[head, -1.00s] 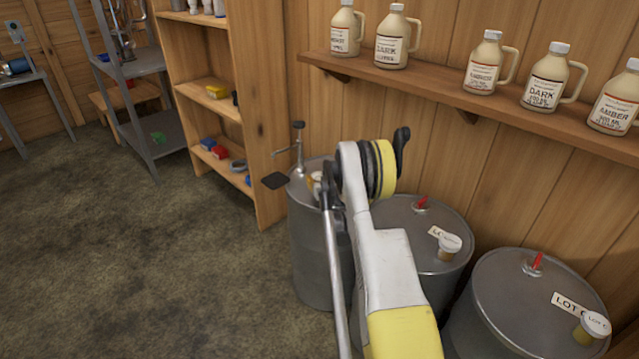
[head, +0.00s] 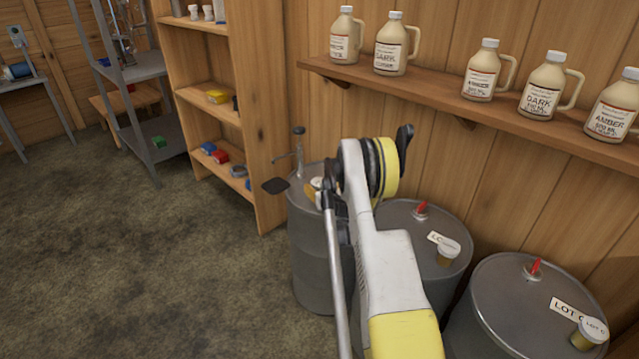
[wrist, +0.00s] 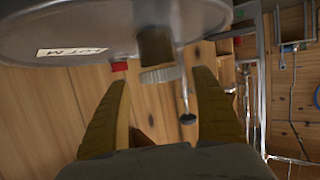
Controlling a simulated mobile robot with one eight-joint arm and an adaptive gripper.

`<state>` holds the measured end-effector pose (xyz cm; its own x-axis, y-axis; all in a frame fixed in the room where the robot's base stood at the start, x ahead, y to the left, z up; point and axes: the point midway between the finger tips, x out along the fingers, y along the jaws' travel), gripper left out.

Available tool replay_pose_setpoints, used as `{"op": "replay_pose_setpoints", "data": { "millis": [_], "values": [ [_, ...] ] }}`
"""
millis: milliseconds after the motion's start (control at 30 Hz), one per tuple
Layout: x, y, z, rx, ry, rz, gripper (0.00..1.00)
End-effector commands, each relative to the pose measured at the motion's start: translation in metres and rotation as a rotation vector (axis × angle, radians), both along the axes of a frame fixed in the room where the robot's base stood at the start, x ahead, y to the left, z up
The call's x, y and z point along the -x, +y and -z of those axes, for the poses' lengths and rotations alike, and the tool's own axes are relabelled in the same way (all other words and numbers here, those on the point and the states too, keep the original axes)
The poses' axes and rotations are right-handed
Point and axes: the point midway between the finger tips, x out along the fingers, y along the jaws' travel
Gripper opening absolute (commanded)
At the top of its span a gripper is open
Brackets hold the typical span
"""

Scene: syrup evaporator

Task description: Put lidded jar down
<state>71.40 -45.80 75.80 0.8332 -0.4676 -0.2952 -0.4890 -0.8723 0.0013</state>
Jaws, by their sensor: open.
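The lidded jar, brown with a pale lid (wrist: 163,74), stands on the top of a grey drum (wrist: 60,22) in the wrist view, which shows the scene upside down. My gripper (wrist: 161,76) is open, with one yellowish finger on each side and gaps between the fingers and the jar. The jar appears just beyond the fingertips. In the head view, the jar (head: 313,186) shows partly on the leftmost drum (head: 311,250), beside my arm. My gripper is hidden there behind my arm.
A metal fitting with a dark flat pad (head: 275,185) rises from the leftmost drum. Two more drums, the middle one (head: 400,222) and the right one (head: 500,300), each carry a jar. A wall shelf (head: 440,92) holds several jugs. Open floor lies left.

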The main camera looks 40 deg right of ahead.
Motion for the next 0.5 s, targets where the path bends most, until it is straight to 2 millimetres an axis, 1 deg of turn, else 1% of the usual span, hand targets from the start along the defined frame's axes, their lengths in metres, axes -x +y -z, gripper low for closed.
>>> {"op": "replay_pose_setpoints", "data": {
  "millis": [33, 233, 300, 400, 500],
  "values": [
    [0.011, 0.006, -0.008, -0.001, 0.0, 0.001, 0.75],
    [0.05, 0.027, -0.021, -0.001, 0.0, 0.001, 0.75],
    [0.057, 0.031, -0.017, -0.001, 0.0, 0.0, 0.75],
    [0.065, 0.036, -0.02, -0.001, 0.0, 0.0, 0.75],
    [0.069, 0.04, -0.025, -0.002, 0.001, -0.003, 0.75]
  ]
}}
